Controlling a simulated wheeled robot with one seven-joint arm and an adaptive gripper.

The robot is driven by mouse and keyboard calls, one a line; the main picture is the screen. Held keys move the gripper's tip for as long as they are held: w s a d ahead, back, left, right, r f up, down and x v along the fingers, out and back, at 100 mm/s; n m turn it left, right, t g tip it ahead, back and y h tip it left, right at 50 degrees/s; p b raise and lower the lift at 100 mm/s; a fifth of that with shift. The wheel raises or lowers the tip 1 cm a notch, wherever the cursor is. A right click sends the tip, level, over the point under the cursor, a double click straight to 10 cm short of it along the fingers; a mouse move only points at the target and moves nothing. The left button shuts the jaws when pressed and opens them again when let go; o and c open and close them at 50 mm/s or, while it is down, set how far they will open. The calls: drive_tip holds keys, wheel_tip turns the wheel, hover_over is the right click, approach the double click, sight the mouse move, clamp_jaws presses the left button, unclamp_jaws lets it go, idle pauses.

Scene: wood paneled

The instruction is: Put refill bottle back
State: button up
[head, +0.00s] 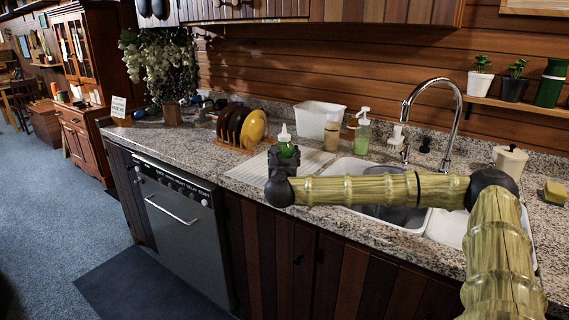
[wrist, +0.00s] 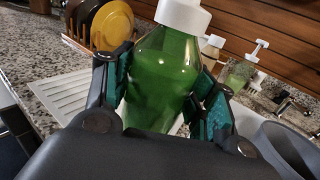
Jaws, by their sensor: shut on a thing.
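The refill bottle (wrist: 160,85) is green with a white cap and sits between my gripper's two teal-padded fingers in the wrist view. My gripper (wrist: 165,95) is shut on its body. In the head view the bottle's green shoulder and white nozzle (head: 285,142) show above my gripper (head: 284,158), over the front part of the counter near the white drainboard. The lower part of the bottle is hidden by my gripper. The bottle looks about upright.
A dish rack (head: 238,128) with plates stands left of the drainboard (head: 255,172). A white tub (head: 318,118), a tan bottle (head: 332,136) and a green soap pump bottle (head: 362,136) stand behind. The sink and tall faucet (head: 455,100) are right. A wall shelf (head: 520,104) holds plants and a green canister (head: 550,85).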

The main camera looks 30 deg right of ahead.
drive_tip(key=shift+w+d, duration=0.25)
drive_tip(key=shift+w, duration=0.15)
drive_tip(key=shift+f+p, duration=0.5)
drive_tip(key=shift+f, duration=1.25)
drive_tip(key=shift+f, duration=0.1)
drive_tip(key=o, duration=1.3)
